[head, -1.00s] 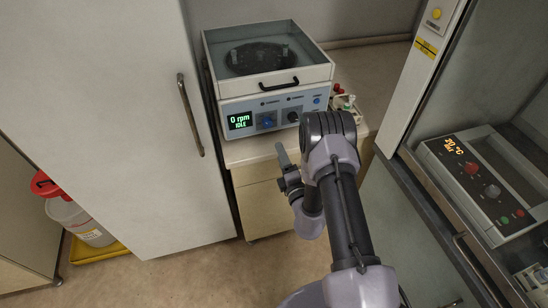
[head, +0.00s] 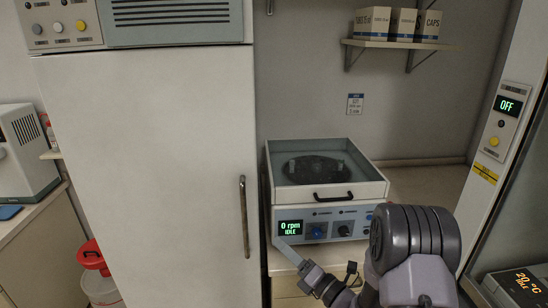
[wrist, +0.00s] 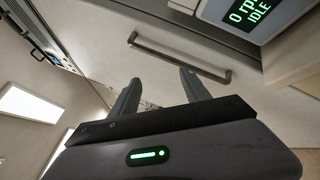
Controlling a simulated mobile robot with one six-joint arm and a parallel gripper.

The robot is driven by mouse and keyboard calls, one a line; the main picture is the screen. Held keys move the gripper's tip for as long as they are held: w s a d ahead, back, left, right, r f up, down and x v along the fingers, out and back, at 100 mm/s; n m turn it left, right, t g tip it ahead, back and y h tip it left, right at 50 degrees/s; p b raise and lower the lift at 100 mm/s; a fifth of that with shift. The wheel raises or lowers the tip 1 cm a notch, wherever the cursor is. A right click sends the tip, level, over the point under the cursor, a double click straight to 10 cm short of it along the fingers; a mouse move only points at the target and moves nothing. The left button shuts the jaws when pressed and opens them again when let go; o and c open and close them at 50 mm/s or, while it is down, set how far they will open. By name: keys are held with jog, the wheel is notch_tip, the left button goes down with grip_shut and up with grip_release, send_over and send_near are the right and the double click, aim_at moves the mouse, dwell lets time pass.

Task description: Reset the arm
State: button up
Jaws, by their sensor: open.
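My arm comes in from the lower right of the head view, with a thick dark-ringed joint nearest the camera. My gripper (head: 287,250) sticks out to the left of it, in front of the lower left of the centrifuge (head: 327,196). In the wrist view my gripper (wrist: 160,90) shows two grey fingers spread apart with nothing between them. The handle (wrist: 180,58) of the tall white cabinet lies beyond the fingertips there. Only one side of the gripper shows in the head view.
The tall white cabinet (head: 150,160) stands left of the centrifuge, which reads 0 rpm, IDLE. An enclosure reading OFF (head: 508,105) stands at the right, with a 20 °C device (head: 520,285) inside. A shelf with boxes (head: 395,43) hangs above. A red-lidded container (head: 95,258) stands lower left.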

jog(key=s+a+r+n+g+y, duration=0.4)
jog(key=s+a+r+n+g, duration=0.2)
jog(key=a+n, duration=0.15)
jog(key=s+a+r+n+g+h+b, duration=0.25)
jog(key=s+n+g, duration=0.55)
jog(key=s+n, duration=0.7)
jog(key=s+d+f+n+h+b, duration=0.3)
jog(key=s+d+f+n+h, duration=0.15)
jog(key=s+n+h, duration=0.4)
jog(key=s+d+n+t+h, duration=0.2)
jog(key=d+n+t+h, duration=0.1)
jog(key=d, duration=0.7)
jog(key=shift+s+r+n+t+h+b, duration=0.3)
jog(key=shift+r+n+t+b, duration=0.25)
jog(key=shift+t, duration=0.35)
jog(key=shift+f, duration=0.1)
